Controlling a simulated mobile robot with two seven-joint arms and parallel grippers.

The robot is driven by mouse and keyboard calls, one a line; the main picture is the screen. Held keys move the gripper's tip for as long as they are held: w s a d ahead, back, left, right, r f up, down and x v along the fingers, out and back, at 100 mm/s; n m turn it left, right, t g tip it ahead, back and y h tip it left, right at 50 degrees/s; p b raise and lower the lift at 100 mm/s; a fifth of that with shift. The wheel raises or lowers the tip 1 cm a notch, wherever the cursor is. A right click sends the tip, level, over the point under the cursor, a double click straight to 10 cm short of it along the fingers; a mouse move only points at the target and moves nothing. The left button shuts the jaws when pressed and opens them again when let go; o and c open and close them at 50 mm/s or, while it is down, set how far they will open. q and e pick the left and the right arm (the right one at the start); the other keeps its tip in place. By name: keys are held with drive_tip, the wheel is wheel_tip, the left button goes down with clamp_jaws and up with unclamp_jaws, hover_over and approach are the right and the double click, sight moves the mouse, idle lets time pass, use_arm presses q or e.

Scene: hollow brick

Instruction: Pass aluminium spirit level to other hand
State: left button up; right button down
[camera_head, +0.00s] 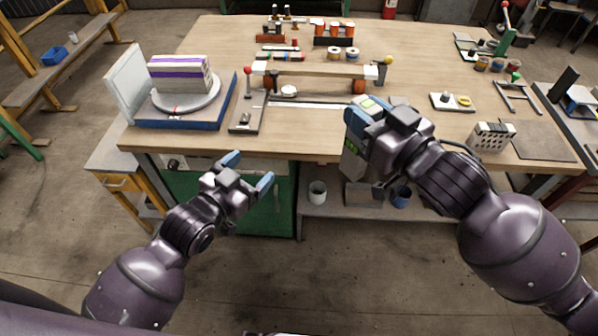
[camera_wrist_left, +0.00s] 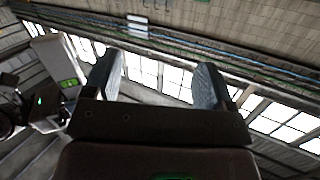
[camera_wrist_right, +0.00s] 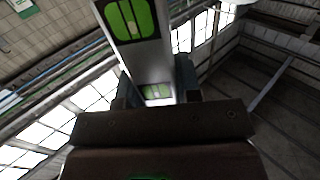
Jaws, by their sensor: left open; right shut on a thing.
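The aluminium spirit level (camera_head: 352,163) is a silver bar with green vials, held steeply in front of the table's front edge. My right gripper (camera_head: 362,122) is shut on it and partly hides it in the head view. The level (camera_wrist_right: 143,60) rises from between the jaws in the right wrist view. My left gripper (camera_head: 249,171) is open and empty, lower and to the left, clearly apart from the level. In the left wrist view, both open fingers (camera_wrist_left: 158,85) show with nothing between them, and the level (camera_wrist_left: 54,62) stands off to the left.
The wooden workbench (camera_head: 420,140) lies beyond both grippers. On it are a blue-edged plate with a turntable and striped block (camera_head: 180,75), a bar on supports (camera_head: 315,70) and a hollow brick (camera_head: 491,136). The space between the grippers is clear.

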use_arm(q)
drive_tip(key=s+d+r+m+g+h, duration=0.1)
drive_tip(key=s+d+r+m+h, duration=0.1)
drive_tip(key=d+r+h, duration=0.3)
drive_tip(key=m+g+h, duration=0.1)
drive_tip(key=g+h, duration=0.1)
drive_tip(key=g, duration=0.1)
approach(352, 147)
drive_tip(key=x, duration=1.1)
drive_tip(key=c, duration=1.1)
drive_tip(key=shift+c, duration=0.2)
use_arm(e)
drive_tip(key=c, duration=0.7)
unclamp_jaws()
drive_tip(key=shift+c, duration=0.2)
